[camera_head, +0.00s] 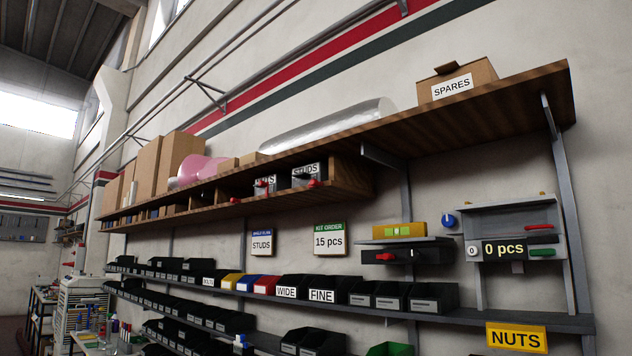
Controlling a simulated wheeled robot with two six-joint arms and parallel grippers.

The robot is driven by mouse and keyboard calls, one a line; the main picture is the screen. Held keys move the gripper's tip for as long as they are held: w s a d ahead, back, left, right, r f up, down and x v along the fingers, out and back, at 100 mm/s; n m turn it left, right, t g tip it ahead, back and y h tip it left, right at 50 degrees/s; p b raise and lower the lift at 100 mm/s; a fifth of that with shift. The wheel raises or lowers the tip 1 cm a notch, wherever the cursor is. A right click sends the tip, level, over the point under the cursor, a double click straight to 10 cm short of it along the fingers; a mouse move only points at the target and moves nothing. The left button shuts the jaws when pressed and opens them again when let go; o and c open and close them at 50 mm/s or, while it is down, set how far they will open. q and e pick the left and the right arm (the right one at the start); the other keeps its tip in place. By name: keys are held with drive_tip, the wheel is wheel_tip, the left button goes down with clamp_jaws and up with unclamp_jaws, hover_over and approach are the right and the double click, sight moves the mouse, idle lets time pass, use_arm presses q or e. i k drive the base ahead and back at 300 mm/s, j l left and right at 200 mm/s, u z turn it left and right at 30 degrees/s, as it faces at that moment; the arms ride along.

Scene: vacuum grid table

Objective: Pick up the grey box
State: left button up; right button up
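Neither of my grippers is in view. No single thing stands out as the grey box. Two grey boxes with labels sit in the compartments under the upper wooden shelf: one reading "STUDS" (306,175) and, left of it, a partly hidden one (265,186) whose label looks like "NUTS". Each has a red part at its front. I cannot tell which of these the task means.
The long wooden shelf (480,107) carries a "SPARES" carton (458,82), a clear roll (330,125) and tall cartons. A cluttered bench is at lower left.

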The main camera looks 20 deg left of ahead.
sight(302, 175)
drive_tip(key=z, duration=0.3)
drive_tip(key=j+z, duration=0.35)
drive_tip(key=j, duration=0.15)
drive_tip(key=j+z, duration=0.35)
drive_tip(key=j, duration=0.15)
drive_tip(key=j+z, duration=0.4)
drive_tip(key=j, duration=0.1)
